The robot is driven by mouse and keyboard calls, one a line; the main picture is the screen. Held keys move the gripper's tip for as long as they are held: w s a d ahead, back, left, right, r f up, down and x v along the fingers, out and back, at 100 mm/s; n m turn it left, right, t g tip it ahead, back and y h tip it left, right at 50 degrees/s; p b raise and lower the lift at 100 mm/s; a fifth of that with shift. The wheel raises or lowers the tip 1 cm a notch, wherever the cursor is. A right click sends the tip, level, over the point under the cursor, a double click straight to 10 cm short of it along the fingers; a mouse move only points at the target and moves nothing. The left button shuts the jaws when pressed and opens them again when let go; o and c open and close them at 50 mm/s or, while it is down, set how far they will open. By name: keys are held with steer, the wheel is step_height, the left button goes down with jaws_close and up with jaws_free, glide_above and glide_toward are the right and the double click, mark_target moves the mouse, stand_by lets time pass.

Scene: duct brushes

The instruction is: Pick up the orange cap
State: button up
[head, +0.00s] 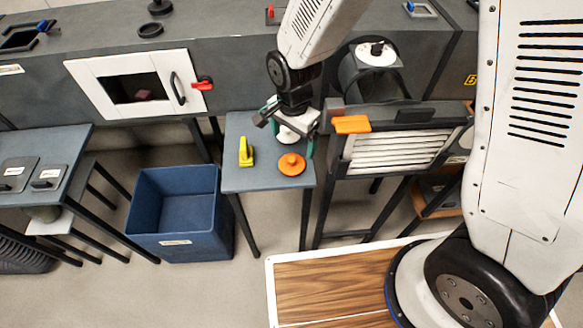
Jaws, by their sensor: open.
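The orange cap (291,164) is a round disc with a small raised knob. It sits on the small grey-blue table (240,182), near its front right corner. My gripper (288,134) is open above the back right part of this table, just behind the cap. A white round piece shows below and between its jaws; I cannot tell whether it touches them. The cap is apart from the gripper and in full view.
A yellow item (245,151) stands left on the same table. An orange handle (351,124) juts out from the louvred unit (398,152) on the right. A blue bin (182,217) stands on the floor at left. The grey duct (230,65) runs behind.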

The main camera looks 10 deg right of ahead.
mark_target(292, 158)
steer(key=shift+s+d+f, duration=0.1)
steer(key=shift+s+f, duration=0.05)
steer(key=shift+f, duration=0.45)
steer(key=f, duration=0.7)
steer(key=shift+a, duration=0.3)
steer(key=shift+r, duration=0.1)
steer(key=c, duration=1.1)
